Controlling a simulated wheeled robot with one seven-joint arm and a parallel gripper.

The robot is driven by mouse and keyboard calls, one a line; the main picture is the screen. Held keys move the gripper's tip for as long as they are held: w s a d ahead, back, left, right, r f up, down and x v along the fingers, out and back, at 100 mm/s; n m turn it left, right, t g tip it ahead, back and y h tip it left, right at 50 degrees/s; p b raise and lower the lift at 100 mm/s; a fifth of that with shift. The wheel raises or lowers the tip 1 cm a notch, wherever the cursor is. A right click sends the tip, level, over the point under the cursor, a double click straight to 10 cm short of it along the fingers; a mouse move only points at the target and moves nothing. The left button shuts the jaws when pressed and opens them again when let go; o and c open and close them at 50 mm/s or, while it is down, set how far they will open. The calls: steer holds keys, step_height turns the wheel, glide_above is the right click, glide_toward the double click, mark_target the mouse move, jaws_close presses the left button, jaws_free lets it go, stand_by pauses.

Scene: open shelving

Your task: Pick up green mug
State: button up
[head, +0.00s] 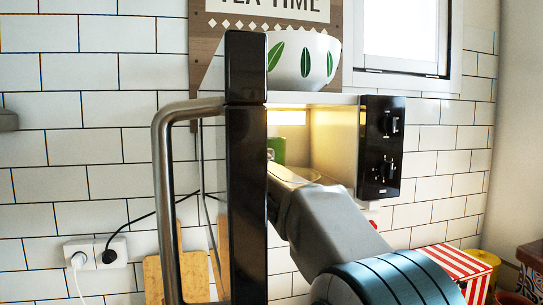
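The green mug (277,149) shows only in part inside the lit microwave (335,140). The black door edge hides its left side, and my arm covers the area below it. My arm reaches in through the open front from the lower right. My gripper (272,158) is at its far end, close to the mug in the picture. Its fingers are mostly hidden by the door and my own arm, so I cannot tell whether they touch the mug or how far they are open.
The microwave door (246,170) stands open toward me, with a metal handle (165,190) on its left. A white bowl with green leaves (303,62) sits on top. Cutting boards (178,277) are below left. A red-striped box (455,265) stands at lower right.

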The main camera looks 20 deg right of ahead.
jaws_close()
steer(key=shift+r, duration=0.2)
